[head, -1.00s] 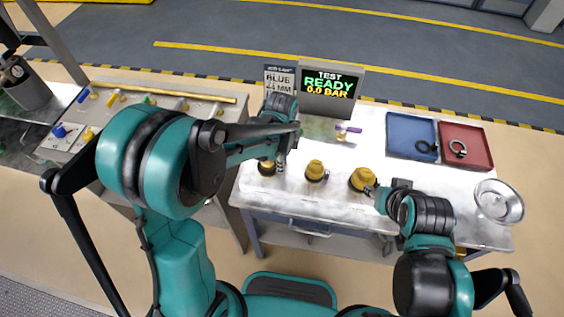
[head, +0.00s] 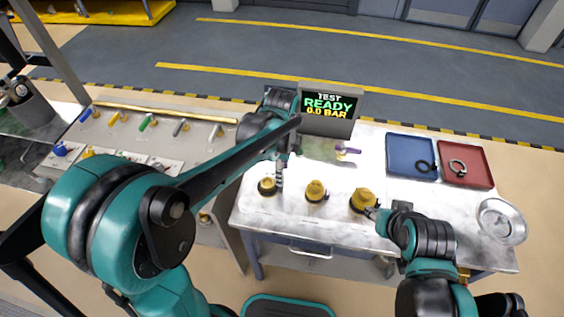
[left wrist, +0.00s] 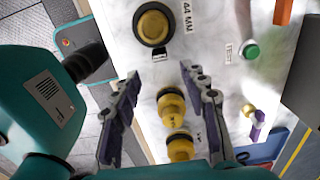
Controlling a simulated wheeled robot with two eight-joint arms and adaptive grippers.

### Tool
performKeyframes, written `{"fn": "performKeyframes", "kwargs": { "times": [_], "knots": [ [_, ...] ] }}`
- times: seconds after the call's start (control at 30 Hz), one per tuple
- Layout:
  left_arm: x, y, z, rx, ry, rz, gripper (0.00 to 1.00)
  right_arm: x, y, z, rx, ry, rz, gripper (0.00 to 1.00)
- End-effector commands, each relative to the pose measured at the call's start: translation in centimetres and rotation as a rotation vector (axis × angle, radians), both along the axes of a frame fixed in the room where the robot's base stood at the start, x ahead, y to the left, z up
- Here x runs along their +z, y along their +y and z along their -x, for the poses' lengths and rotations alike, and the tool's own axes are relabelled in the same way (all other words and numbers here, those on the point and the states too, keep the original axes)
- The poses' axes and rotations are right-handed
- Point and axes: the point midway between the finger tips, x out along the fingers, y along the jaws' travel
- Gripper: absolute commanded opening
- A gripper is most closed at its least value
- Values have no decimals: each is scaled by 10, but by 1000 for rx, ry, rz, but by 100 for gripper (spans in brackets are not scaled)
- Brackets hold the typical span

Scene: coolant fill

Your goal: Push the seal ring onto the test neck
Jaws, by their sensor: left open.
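Three yellow-topped necks stand in a row on the workbench (head: 340,222): left neck (head: 267,186), middle neck (head: 315,190) and right neck (head: 362,199). In the left wrist view the left neck (left wrist: 153,25) has a dark ring around it and a "44 MM" label beside it. My left gripper (head: 281,178) is just above and beside the left neck. Its open fingers (left wrist: 163,115) frame the middle neck (left wrist: 171,102) in the left wrist view, with nothing held. My right gripper (head: 374,211) is at the right neck; its jaws are too small to read. A black ring (head: 424,167) lies in the blue tray (head: 400,148).
The red tray (head: 480,160) holds a grey ring (head: 457,166). A round metal dish (head: 502,222) is at the bench's right end. The test screen (head: 328,106) reads READY, 0.0 BAR. A purple-handled valve (head: 348,150) stands before it. A green button (left wrist: 250,50) shows in the wrist view.

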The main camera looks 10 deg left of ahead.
Motion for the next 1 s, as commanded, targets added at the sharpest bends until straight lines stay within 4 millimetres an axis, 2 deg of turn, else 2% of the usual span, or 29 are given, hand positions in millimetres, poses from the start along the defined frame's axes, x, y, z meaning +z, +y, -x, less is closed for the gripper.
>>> {"fn": "performKeyframes", "kwargs": {
  "times": [0.1, 0.3, 0.87, 1.0],
  "knots": [
    [22, 0, 0, 0, 0, 0, 44, 0, 0, 0, 0, 0, 0, 40],
    [41, 0, 0, 0, 0, 0, 44, 0, 0, 0, 0, 0, 0, 40],
    [42, 0, 0, 0, 0, 0, 44, 0, 0, 0, 0, 0, 0, 40],
    [44, 6, 7, 65, -24, 6, 44, -3, 0, 0, 0, 0, 0, 40]
  ]
}}
